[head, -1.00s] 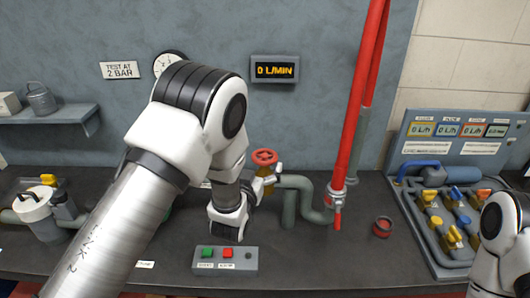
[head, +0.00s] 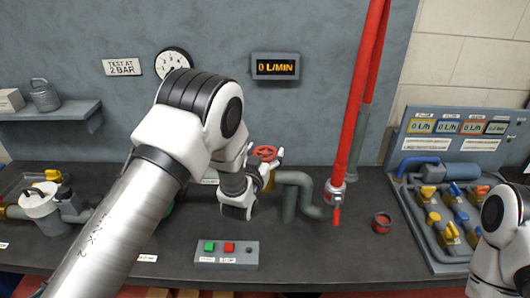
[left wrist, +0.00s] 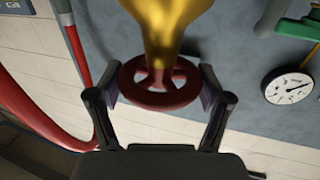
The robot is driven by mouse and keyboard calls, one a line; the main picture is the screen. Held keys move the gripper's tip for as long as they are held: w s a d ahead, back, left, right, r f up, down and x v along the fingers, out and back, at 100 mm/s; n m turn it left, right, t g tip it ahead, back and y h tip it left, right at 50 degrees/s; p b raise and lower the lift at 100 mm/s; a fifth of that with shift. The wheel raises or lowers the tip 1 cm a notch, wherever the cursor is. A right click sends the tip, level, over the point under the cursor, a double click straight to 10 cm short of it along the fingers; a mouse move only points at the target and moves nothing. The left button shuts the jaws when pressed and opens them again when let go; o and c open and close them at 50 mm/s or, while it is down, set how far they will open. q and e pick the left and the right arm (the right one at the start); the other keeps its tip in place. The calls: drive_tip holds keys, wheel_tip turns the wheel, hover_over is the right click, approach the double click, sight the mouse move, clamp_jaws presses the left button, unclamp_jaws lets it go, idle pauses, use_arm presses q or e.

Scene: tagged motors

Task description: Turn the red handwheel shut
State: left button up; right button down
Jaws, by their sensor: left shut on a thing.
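The red handwheel (head: 265,152) sits on a brass valve body at the middle of the bench, joined to a grey-green pipe. In the left wrist view the red handwheel (left wrist: 160,97) shows whole, with its brass body above it in the picture. My left gripper (left wrist: 160,88) has one finger on each side of the wheel's rim and is shut on it. In the head view my left gripper (head: 266,158) is small and partly hidden by its own wrist. My right arm shows at the right edge, but its gripper is out of view.
A button box (head: 226,253) with green and red buttons stands in front. A red hose (head: 357,110) hangs right of the valve. The display (head: 275,67) reads 0 L/MIN.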

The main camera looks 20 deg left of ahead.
use_arm(q)
drive_tip(key=shift+a+f+m+h+b, duration=0.15)
drive_tip(key=shift+m+h+b, duration=0.65)
drive_tip(key=shift+h, duration=0.3)
drive_tip(key=m+g+h+b, duration=0.1)
drive_tip(key=m+h+b, duration=0.1)
drive_tip(key=m+h, duration=0.1)
drive_tip(key=shift+h+b, duration=0.3)
drive_tip(key=shift+h, duration=0.6)
drive_tip(key=m+g+h+b, duration=0.1)
drive_tip(key=m+g+h, duration=0.1)
drive_tip(key=h, duration=0.1)
drive_tip(key=shift+w+m+h, duration=0.1)
drive_tip(key=shift+m+h, duration=0.2)
drive_tip(key=shift+m+g+h+b, duration=0.3)
drive_tip(key=shift+m+g+h, duration=1.2)
drive_tip(key=shift+g+h, duration=0.25)
drive_tip(key=shift+g, duration=0.25)
drive_tip(key=o, duration=1.1)
